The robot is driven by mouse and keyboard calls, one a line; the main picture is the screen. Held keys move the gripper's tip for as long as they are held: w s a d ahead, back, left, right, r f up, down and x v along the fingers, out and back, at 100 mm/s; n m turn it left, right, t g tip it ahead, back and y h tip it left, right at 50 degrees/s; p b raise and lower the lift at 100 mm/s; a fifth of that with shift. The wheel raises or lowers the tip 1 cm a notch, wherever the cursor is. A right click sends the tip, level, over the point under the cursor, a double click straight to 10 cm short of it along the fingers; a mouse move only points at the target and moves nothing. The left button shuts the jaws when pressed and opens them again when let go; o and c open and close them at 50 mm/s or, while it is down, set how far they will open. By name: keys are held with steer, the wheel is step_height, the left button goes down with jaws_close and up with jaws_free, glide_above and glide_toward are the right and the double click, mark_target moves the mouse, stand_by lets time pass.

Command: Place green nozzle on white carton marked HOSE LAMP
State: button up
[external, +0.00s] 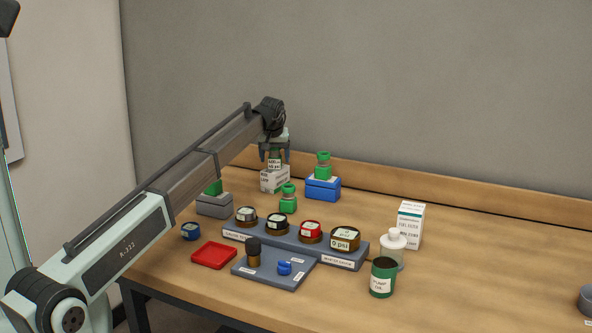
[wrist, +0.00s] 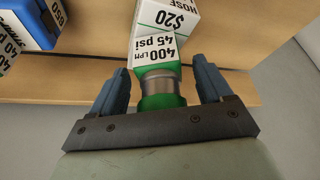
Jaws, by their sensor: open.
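The white carton (external: 272,181) stands at the back of the table; its top and the word HOSE show in the wrist view (wrist: 178,18). A green nozzle with a grey metal band and a label reading 400 LPM 45 psi (wrist: 155,72) is upright at the carton's top and seems to rest on it. The nozzle also shows in the external view (external: 275,163). My gripper (wrist: 158,85) is open, with one finger on each side of the nozzle and a visible gap at both sides. The carton's lamp wording is not legible.
Other green nozzles stand on a blue box (external: 323,190), on a grey box (external: 214,205) and on the table (external: 288,199). A gauge rail (external: 341,257), red tray (external: 214,255), white bottle (external: 392,245), green can (external: 382,280) and tall carton (external: 409,226) are nearer. The table's right is mostly clear.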

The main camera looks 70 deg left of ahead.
steer(key=v, duration=1.1)
steer(key=shift+d+r, duration=0.2)
steer(key=shift+d, duration=0.1)
